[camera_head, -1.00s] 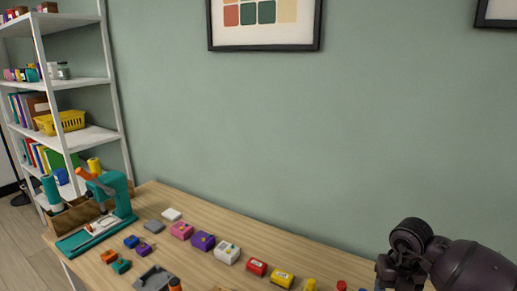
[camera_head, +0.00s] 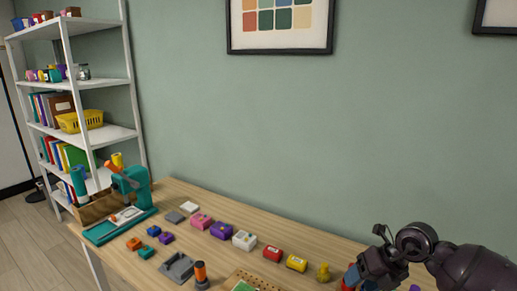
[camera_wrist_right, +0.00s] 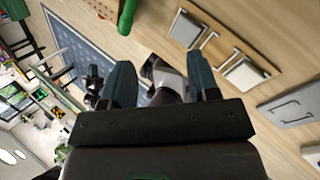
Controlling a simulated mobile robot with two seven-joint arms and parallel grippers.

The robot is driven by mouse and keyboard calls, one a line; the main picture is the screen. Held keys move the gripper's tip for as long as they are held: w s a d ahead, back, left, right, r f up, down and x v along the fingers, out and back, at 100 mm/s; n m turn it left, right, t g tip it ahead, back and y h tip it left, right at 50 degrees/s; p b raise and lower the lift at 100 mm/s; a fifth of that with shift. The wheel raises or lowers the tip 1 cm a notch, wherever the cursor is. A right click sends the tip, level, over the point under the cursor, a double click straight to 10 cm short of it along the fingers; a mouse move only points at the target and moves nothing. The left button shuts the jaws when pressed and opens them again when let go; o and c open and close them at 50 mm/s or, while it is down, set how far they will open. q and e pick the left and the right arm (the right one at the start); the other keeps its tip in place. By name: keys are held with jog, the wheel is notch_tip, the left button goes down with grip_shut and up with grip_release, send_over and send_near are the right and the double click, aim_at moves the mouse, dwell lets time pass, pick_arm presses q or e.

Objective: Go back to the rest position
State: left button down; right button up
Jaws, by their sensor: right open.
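My right gripper (camera_wrist_right: 162,85) shows in the right wrist view with its two dark teal fingers apart and nothing between them. In the head view the right gripper (camera_head: 362,273) is at the lower right, over the right part of the wooden table (camera_head: 330,256), dark and partly cut by the frame's bottom edge. Its fingertips are hard to make out there. My left gripper does not show in either view.
Several small coloured blocks, among them a purple one (camera_head: 221,230) and a red one (camera_head: 272,254), lie on the table. A teal press-like machine (camera_head: 136,190) stands at its left end. A white shelf (camera_head: 112,133) stands at left. A framed picture (camera_head: 280,50) hangs above.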

jog(key=w+a+r+m+t+y, duration=0.2)
jog(key=a+r+m+t+y, duration=0.6)
jog(key=r+t+y, duration=0.3)
jog(key=s+d+f+m+t+h, duration=0.4)
jog(key=d+f+m+h, duration=0.4)
jog(key=f+m+h, duration=0.75)
jog(key=s+d+f+m+g, duration=0.1)
jog(key=s+f+m+g, duration=0.1)
jog(key=s+f+m, duration=0.2)
jog(key=s+d+f+m+g+h, duration=0.1)
jog(key=s+f+m, duration=0.2)
jog(key=s, duration=0.7)
jog(key=s+d+f+m+g, duration=0.1)
jog(key=s+f+m+g, duration=0.1)
jog(key=s+f+m, duration=0.2)
jog(key=shift+s+d+f+m+g+h, duration=0.15)
jog(key=shift+s+f+m+g+h, duration=0.15)
jog(key=shift+s+f, duration=1.4)
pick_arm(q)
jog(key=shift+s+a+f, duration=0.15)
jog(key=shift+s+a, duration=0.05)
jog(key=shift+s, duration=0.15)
pick_arm(e)
jog(key=shift+w, duration=0.15)
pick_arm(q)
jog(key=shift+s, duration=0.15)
